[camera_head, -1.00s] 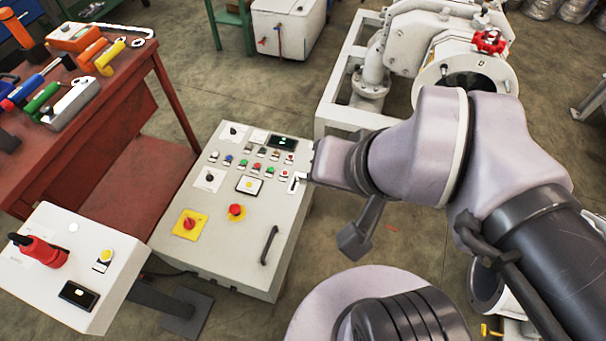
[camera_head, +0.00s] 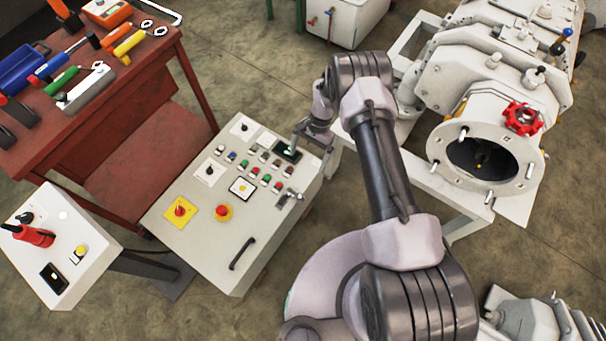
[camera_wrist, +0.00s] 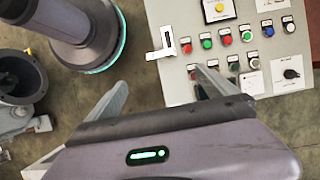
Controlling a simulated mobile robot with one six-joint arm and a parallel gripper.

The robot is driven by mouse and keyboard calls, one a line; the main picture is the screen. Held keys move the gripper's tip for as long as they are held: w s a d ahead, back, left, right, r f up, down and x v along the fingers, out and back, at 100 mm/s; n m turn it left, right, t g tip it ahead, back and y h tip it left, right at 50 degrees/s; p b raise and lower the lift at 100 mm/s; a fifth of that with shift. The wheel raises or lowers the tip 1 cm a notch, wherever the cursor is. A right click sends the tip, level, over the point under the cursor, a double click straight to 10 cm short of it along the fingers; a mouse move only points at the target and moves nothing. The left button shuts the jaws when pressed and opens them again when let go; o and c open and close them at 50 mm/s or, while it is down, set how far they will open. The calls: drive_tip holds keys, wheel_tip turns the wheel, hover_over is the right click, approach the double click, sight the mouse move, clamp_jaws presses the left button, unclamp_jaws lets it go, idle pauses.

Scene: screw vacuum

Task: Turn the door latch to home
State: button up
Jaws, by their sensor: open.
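The door latch (camera_head: 289,198) is on the right edge of the grey control cabinet's (camera_head: 215,255) top panel. In the wrist view the latch (camera_wrist: 164,42) is a light handle beside a plate with a dark slot, and the handle reaches out past the panel edge. My gripper (camera_head: 311,143) is over the far right part of the panel, beyond the latch in the head view.
A bar handle (camera_head: 242,253) and red emergency knob (camera_head: 223,211) are nearer. The white pump machine (camera_head: 487,130) stands to the right. A red workbench (camera_head: 130,95) with tools stands left.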

sight(296, 194)
drive_tip(key=b+x, duration=0.4)
drive_tip(key=x, duration=1.2)
drive_tip(key=shift+s+a+f+b, duration=0.2)
drive_tip(key=shift+f+b, duration=0.1)
drive_tip(key=shift+f, duration=0.05)
drive_tip(key=c, duration=2.1)
